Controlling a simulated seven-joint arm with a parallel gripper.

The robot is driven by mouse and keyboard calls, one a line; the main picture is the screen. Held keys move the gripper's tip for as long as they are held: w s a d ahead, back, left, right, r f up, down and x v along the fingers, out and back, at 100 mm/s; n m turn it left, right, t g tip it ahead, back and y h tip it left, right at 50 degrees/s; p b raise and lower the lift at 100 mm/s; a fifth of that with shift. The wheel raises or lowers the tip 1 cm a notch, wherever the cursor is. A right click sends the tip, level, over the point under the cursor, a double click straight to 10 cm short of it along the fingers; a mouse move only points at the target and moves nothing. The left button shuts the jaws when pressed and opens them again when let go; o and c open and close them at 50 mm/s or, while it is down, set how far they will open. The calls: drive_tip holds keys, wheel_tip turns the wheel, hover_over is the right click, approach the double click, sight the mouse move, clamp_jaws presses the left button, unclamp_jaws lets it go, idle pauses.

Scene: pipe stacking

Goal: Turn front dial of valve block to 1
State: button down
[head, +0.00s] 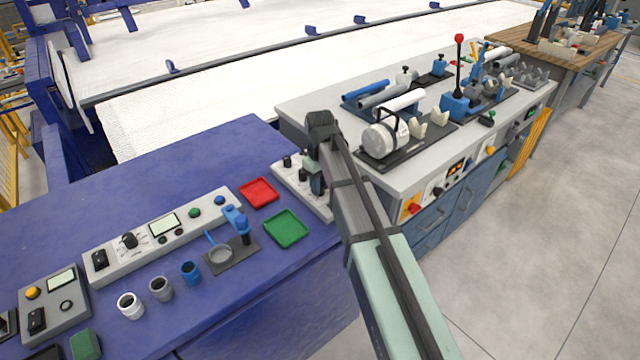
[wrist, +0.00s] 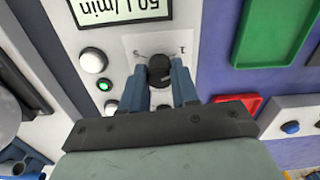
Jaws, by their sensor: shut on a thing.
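The valve block (head: 290,176) is a pale panel with dark knobs at the right end of the blue table. In the wrist view, its pale face (wrist: 125,38) fills the upper middle. The dark round front dial (wrist: 160,74) sits between the two blue fingers of my gripper (wrist: 160,68), which is shut on it. A "1" is printed to the upper right of the dial and another mark to the upper left. Which way the dial points is not clear. In the head view my gripper (head: 317,183) is at the block, and my arm hides part of it.
A red tray (head: 259,192) and a green tray (head: 287,229) lie left of the block. In the wrist view, an upside-down "50 L/min" display (wrist: 120,8), a white button (wrist: 93,60) and a green light (wrist: 104,86) are beside the dial. A grey bench stands to the right.

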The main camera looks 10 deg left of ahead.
drive_tip(key=shift+n, duration=0.6)
drive_tip(key=c, duration=0.8)
unclamp_jaws()
drive_tip(key=shift+c, duration=0.2)
wheel_tip(320, 180, up, 14)
drive_tip(key=shift+f, duration=0.15)
